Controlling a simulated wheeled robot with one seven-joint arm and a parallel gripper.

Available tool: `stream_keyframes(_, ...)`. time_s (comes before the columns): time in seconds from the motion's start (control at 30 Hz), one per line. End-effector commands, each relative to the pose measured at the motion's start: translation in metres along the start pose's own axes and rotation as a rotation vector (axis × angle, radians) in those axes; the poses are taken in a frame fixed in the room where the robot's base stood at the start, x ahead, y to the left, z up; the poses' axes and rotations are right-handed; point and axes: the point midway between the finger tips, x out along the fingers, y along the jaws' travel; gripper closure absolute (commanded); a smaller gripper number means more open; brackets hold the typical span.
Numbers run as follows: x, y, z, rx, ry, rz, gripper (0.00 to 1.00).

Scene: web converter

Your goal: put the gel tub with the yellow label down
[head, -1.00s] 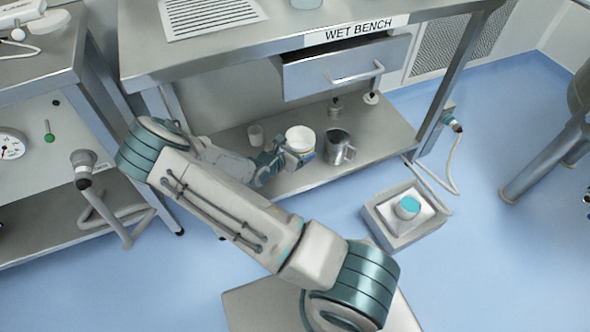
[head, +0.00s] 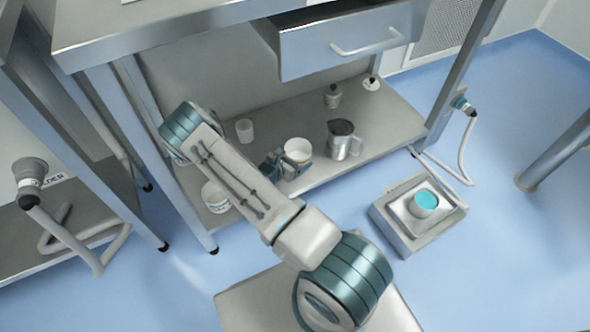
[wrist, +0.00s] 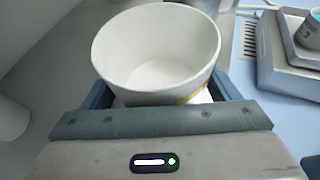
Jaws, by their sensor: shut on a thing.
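The gel tub (head: 297,151) is a white, open-topped round tub. In the wrist view the tub (wrist: 155,50) fills the upper middle, with a bit of yellow label at its lower right side. My gripper (head: 284,163) is shut on the tub, with a dark finger on each side of it in the wrist view. The tub is over the bench's lower shelf (head: 385,118), near its front edge. I cannot tell whether its base touches the shelf. Most of its label is hidden.
A metal jug (head: 342,140) stands right of the tub, and a white cup (head: 244,130) behind it to the left. Another white tub (head: 216,197) is at the shelf's left, partly behind my arm. Small bottles (head: 332,96) stand farther back. The open drawer (head: 345,42) overhangs. A scale-like box (head: 397,234) holds a teal-topped container.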

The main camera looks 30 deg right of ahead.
Motion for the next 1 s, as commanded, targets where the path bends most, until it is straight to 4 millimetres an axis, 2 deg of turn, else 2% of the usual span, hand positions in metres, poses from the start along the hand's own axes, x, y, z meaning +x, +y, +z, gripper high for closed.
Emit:
stream_keyframes(0.03, 0.005, -0.001, -0.011, -0.001, -0.001, 0.000, 0.44)
stream_keyframes(0.17, 0.008, 0.000, -0.020, 0.000, -0.001, 0.002, 0.44)
stream_keyframes(0.37, 0.018, 0.000, -0.047, -0.001, 0.000, 0.003, 0.44)
stream_keyframes(0.77, 0.019, 0.001, -0.052, -0.002, 0.000, 0.003, 0.44)
stream_keyframes(0.8, 0.019, 0.001, -0.051, -0.001, 0.000, 0.003, 0.09)
stream_keyframes(0.83, 0.019, 0.001, -0.050, -0.001, 0.000, 0.003, 0.01)
stream_keyframes(1.0, 0.019, 0.001, -0.050, -0.001, 0.000, 0.004, 0.00)
